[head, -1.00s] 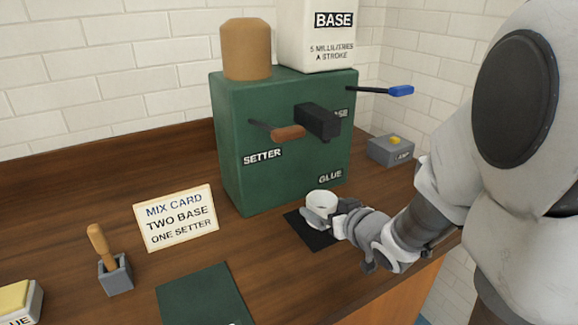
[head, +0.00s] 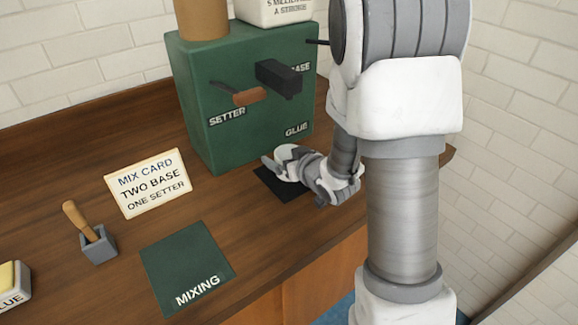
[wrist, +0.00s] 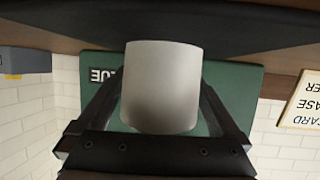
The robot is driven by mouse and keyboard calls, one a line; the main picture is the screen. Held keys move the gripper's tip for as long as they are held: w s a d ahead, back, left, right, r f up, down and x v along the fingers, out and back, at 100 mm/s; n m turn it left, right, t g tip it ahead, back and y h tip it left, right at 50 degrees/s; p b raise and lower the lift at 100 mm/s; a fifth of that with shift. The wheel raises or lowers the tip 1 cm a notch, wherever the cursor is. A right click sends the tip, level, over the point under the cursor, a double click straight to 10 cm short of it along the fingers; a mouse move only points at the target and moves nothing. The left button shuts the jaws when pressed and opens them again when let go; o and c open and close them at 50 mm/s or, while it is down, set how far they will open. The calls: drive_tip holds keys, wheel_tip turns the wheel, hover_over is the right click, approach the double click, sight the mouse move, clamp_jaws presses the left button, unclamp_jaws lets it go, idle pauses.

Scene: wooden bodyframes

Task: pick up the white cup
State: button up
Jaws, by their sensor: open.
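The white cup (head: 288,151) is at the black pad (head: 277,187) in front of the green dispenser (head: 215,155). In the head view it is partly hidden behind my gripper (head: 282,163). In the wrist view, which looks upside down, the white cup (wrist: 161,85) fills the middle. My gripper (wrist: 160,92) is open there, with one dark finger on each side of the cup. I cannot tell whether either finger touches it. The cup seems to stand on the dark pad (wrist: 160,28).
A green MIXING mat (head: 188,262) lies front left. A mix card (head: 149,184) stands behind it, reading two base, one setter. A grey holder (head: 98,246) with a wooden-handled tool is further left. The dispenser's setter lever (head: 249,97) juts out above the counter.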

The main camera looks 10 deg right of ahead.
drive_tip(key=shift+w, duration=0.2)
drive_tip(key=c, duration=1.5)
